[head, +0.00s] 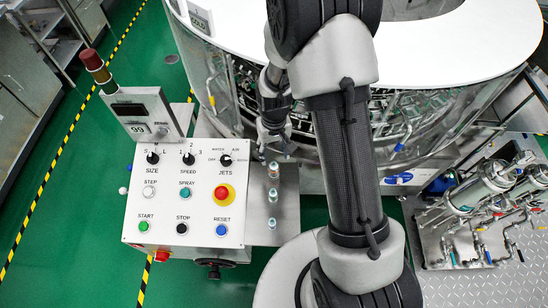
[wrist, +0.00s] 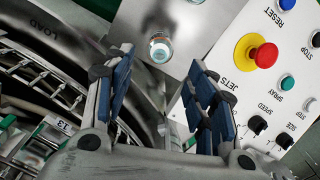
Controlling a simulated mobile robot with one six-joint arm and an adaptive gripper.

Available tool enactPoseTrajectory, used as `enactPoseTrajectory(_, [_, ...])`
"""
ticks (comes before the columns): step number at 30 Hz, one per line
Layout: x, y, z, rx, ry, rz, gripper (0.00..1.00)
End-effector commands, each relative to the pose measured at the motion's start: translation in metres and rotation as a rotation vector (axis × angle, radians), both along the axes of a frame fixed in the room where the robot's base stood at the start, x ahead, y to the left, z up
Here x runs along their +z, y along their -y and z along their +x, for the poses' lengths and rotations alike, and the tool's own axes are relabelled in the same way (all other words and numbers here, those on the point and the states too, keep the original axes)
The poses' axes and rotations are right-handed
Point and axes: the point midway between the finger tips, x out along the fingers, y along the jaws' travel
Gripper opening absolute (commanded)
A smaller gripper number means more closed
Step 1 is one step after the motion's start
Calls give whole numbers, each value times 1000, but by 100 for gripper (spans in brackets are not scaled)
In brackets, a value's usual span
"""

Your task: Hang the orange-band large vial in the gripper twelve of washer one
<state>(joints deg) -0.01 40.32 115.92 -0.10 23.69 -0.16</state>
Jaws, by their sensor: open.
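My gripper (head: 272,142) hangs in front of the washer, just beyond a short row of small clear vials on the steel shelf. In the wrist view my gripper (wrist: 160,68) is open, with nothing between its blue pads. One vial (wrist: 160,48) stands on the shelf beyond the fingertips, seen nearly from above, not touched. In the head view the front vial (head: 271,223) and the middle vial (head: 272,195) stand apart; another vial (head: 273,170) stands nearest my gripper. Gripper twelve of the washer is not identifiable.
The control panel (head: 180,232) with knobs and buttons stands left of the shelf (head: 289,190). The washer's white top (head: 440,45) curves behind. In the wrist view a plate numbered 13 (wrist: 62,126) and a rim marked LOAD (wrist: 45,30) lie left of my fingers.

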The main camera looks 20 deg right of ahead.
Motion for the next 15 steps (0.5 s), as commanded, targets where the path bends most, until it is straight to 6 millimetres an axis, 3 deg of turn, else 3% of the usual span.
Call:
enactPoseTrajectory(3, [21,0,0,0,2,0,51])
enactPoseTrajectory(10, [46,0,0,0,11,0,51])
enactPoseTrajectory(13, [78,0,-3,-1,42,0,51])
enactPoseTrajectory(15, [111,0,-9,-1,73,0,51])
